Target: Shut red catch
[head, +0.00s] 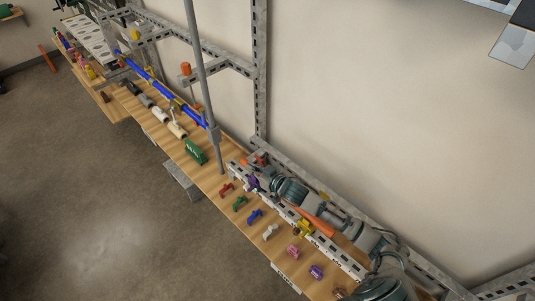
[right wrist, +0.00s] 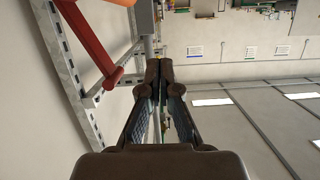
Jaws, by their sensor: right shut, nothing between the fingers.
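A red bar with a rounded end (right wrist: 88,42) stands out close to the left of my right gripper in the right wrist view, beside a perforated metal rail. A small red part (head: 260,159) shows in the head view at the far end of my right arm; I cannot tell whether it is the same piece. My right gripper (head: 260,179) is small and partly hidden in the head view, above the rail. In the right wrist view its fingers (right wrist: 158,72) meet at the tips, with nothing between them, apart from the red bar. My left gripper is not visible.
Small coloured pieces lie in a row along the wooden bench: red (head: 226,189), green (head: 239,203), blue (head: 255,216), white (head: 270,232), pink (head: 293,252) and purple (head: 316,272). A grey upright pole (head: 202,80) stands left of the gripper. Open floor lies at left.

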